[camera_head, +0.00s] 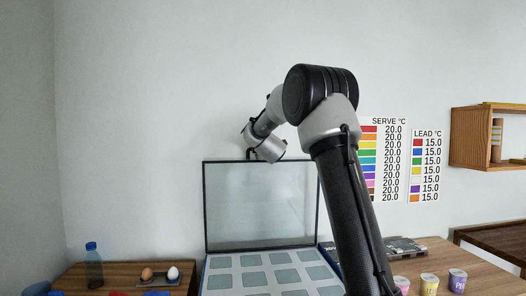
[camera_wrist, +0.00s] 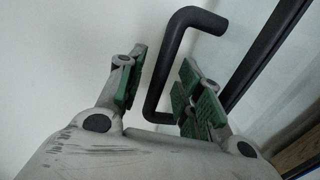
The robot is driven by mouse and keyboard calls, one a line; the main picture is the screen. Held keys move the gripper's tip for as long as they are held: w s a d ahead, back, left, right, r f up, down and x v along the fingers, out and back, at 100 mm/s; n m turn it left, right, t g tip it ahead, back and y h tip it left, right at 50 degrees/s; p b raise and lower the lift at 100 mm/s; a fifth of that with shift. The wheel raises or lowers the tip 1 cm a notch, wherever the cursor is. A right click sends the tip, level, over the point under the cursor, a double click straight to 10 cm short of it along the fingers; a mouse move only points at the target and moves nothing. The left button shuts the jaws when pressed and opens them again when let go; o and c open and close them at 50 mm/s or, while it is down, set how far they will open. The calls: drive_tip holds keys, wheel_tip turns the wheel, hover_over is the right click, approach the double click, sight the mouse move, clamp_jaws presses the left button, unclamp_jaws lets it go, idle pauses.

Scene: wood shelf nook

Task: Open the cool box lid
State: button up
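The cool box (camera_head: 207,261) stands at the bottom centre of the head view, with a grid of pale square compartments showing. Its glass lid (camera_head: 262,205), framed in black, stands raised and roughly upright behind the compartments. In the wrist view, the black lid handle (camera_wrist: 161,75) is a bent bar beside the dark lid frame (camera_wrist: 265,50). My gripper (camera_wrist: 160,75) is open, with one green-padded finger on each side of the handle. A gap shows between the handle and the left finger; contact with the right finger is unclear. In the head view, my wrist hides the fingers at the lid's top edge.
A wooden counter holds a bottle (camera_head: 93,266) and a dark tray with a brown egg (camera_head: 147,274) and a white egg (camera_head: 173,273) at left. Several tubs, including a yellow one (camera_head: 429,284), stand at right. A wooden wall shelf (camera_head: 480,137) is at far right.

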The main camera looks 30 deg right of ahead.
drive_tip(key=v, duration=1.1)
drive_tip(key=s+a+f+m+g+y, duration=0.2)
drive_tip(key=a+f+m+g+y, duration=0.25)
drive_tip(key=f, duration=0.55)
drive_tip(key=s+a+f+m+g+y, duration=0.2)
drive_tip(key=s+a+f+m, duration=0.25)
drive_tip(key=s, duration=0.55)
drive_tip(key=s+f+m+g, duration=0.1)
drive_tip(key=s+m+g, duration=0.1)
drive_tip(key=s, duration=1.4)
drive_tip(key=s+f+m+g+h, duration=0.1)
drive_tip(key=s+f+m+g, duration=0.1)
drive_tip(key=s, duration=1.5)
drive_tip(key=shift+d+f+m+g, duration=0.2)
drive_tip(key=shift+m+g, duration=0.5)
drive_tip(key=shift+g, duration=0.05)
